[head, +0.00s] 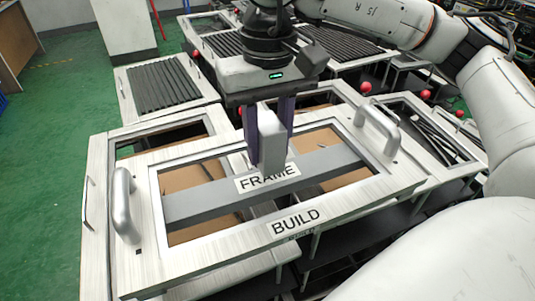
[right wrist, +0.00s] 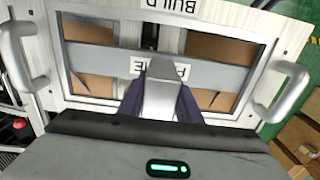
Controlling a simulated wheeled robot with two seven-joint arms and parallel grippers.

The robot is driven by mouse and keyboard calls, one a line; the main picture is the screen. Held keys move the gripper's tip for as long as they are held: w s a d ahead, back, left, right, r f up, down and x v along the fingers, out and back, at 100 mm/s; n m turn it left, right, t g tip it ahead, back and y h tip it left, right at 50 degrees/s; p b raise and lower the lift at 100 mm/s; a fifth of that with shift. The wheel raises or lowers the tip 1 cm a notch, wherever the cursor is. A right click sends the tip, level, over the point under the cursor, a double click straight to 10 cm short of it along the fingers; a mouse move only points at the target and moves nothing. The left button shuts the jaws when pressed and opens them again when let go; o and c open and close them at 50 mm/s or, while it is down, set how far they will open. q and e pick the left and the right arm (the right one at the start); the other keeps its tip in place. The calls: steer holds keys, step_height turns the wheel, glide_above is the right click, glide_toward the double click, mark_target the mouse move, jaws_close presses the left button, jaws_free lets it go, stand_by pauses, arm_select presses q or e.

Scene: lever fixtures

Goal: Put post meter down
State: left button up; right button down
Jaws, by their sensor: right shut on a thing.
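A light grey upright block, which I take to be the post meter (head: 271,143), stands between the purple fingers of my right gripper (head: 269,150). The gripper is shut on it from above. The block also shows in the right wrist view (right wrist: 160,98), with a finger on each side. Its lower end is at the grey crossbar (head: 205,200), beside the "FRAME" label (head: 268,177), which it partly covers. I cannot tell whether it touches the bar. The crossbar spans the opening of a pale framed panel (head: 220,248) labelled "BUILD". My left gripper is not in view.
Grey curved handles rise from the panel's left (head: 124,205) and right (head: 380,127) sides. Brown surfaces show through its opening. Other framed fixtures, some with dark slats (head: 160,85), and several red knobs (head: 365,87) stand behind. Green floor is open at left.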

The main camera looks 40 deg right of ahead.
mark_target(268, 157)
step_height(268, 157, down, 3)
steer(key=shift+f+b, duration=0.3)
steer(key=c, duration=1.3)
jaws_free()
steer(key=shift+r, duration=0.1)
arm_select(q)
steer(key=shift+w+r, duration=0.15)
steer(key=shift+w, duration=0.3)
arm_select(e)
steer(key=shift+r, duration=0.1)
